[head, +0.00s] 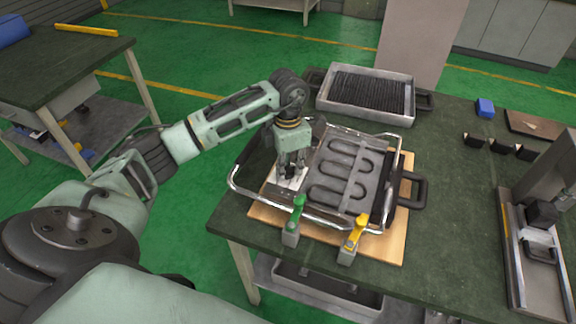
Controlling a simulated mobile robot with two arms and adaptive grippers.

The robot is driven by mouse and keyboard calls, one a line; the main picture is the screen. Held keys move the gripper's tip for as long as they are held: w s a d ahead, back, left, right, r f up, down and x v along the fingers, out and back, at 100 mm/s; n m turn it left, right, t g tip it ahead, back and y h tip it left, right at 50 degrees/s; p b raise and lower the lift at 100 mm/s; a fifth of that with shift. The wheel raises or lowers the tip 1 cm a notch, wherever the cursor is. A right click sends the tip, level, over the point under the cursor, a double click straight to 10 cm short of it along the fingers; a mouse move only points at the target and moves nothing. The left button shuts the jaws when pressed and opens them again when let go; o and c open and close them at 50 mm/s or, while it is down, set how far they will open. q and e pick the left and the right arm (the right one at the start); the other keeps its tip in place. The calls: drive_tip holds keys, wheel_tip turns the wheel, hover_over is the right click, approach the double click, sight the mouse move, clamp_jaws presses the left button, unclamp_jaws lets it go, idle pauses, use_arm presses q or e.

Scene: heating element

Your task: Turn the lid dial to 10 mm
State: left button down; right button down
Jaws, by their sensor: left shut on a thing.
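The heating element device (344,178), a dark grey plate with raised looping ridges in a metal frame, sits on a wooden board (391,247) on the workbench. My left gripper (291,177) points down at the device's left part, over a light plate there (285,184). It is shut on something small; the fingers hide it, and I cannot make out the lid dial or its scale. My right gripper is not in view.
A green-handled clamp (297,214) and a yellow-handled clamp (356,234) stand at the board's front edge. A metal tray with a ribbed dark inside (368,95) lies behind. A blue block (485,107) and a metal fixture (537,240) are on the right. The bench (448,200) is clear between.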

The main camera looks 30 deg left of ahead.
sight(288, 167)
use_arm(q)
drive_tip(key=shift+w+r, duration=0.15)
drive_tip(key=c, duration=1.8)
unclamp_jaws()
drive_tip(key=shift+c, duration=0.2)
wheel_tip(288, 167, up, 12)
